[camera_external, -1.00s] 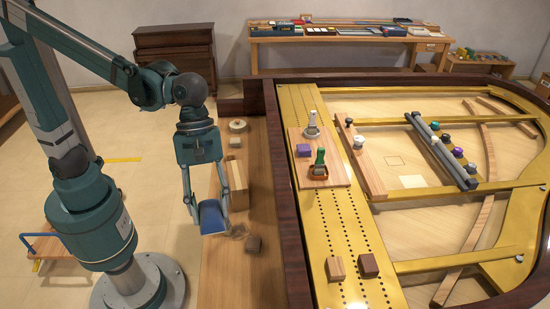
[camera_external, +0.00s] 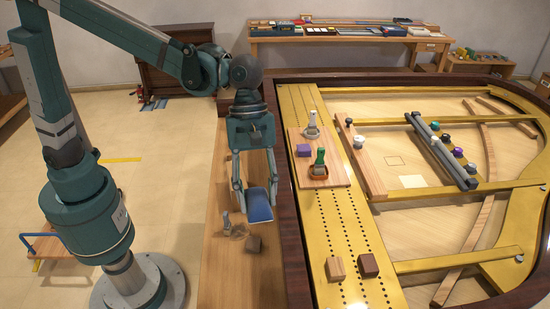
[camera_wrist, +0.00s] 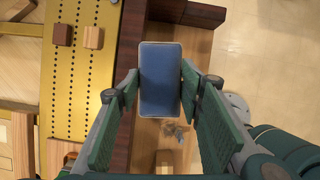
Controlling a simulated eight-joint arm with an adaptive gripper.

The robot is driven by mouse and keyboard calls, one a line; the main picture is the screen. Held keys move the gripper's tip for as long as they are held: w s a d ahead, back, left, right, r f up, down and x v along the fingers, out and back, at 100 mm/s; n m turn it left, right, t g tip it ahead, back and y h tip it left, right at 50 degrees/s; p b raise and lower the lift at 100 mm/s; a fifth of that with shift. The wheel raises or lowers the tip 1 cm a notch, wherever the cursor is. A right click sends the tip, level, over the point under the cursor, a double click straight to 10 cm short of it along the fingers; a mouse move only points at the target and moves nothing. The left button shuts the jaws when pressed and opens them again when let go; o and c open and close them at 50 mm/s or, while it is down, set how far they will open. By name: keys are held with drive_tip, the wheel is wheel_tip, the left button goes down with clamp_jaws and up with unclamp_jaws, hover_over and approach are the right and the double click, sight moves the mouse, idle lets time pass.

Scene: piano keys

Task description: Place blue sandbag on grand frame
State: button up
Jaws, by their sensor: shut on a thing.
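The blue sandbag (camera_external: 259,205) is a flat blue block held between the fingers of my gripper (camera_external: 258,186). In the wrist view the sandbag (camera_wrist: 160,80) fills the space between the two fingertips of my gripper (camera_wrist: 160,84), which press on its sides. In the external view it hangs above the wooden bench, just left of the piano's dark rim. The gold grand frame (camera_external: 335,210) lies to the right inside the rim. Its edge also shows at the left of the wrist view (camera_wrist: 72,98).
The dark rim (camera_external: 292,235) stands between bench (camera_external: 235,285) and frame. On the frame are a wooden board (camera_external: 335,178) with a purple block and upright tools, and two wooden blocks (camera_external: 369,265). A pale square (camera_external: 412,182) lies bare on the soundboard. Small items (camera_external: 253,243) sit on the bench.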

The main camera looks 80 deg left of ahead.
drive_tip(key=w+a+f+p, duration=0.15)
drive_tip(key=w+p, duration=0.25)
drive_tip(key=w, duration=0.5)
drive_tip(key=w+a+m+p, duration=0.1)
drive_tip(key=w+a+p, duration=0.2)
drive_tip(key=w, duration=0.5)
drive_tip(key=w+a+f+p, duration=0.15)
drive_tip(key=w+p, duration=0.25)
drive_tip(key=w, duration=0.5)
drive_tip(key=shift+g, duration=0.3)
drive_tip(key=shift+s+f, duration=0.15)
drive_tip(key=shift+f, duration=2.3)
drive_tip(key=shift+f, duration=0.1)
drive_tip(key=shift+f, duration=3)
drive_tip(key=shift+f, duration=1.9)
drive_tip(key=shift+f, duration=0.15)
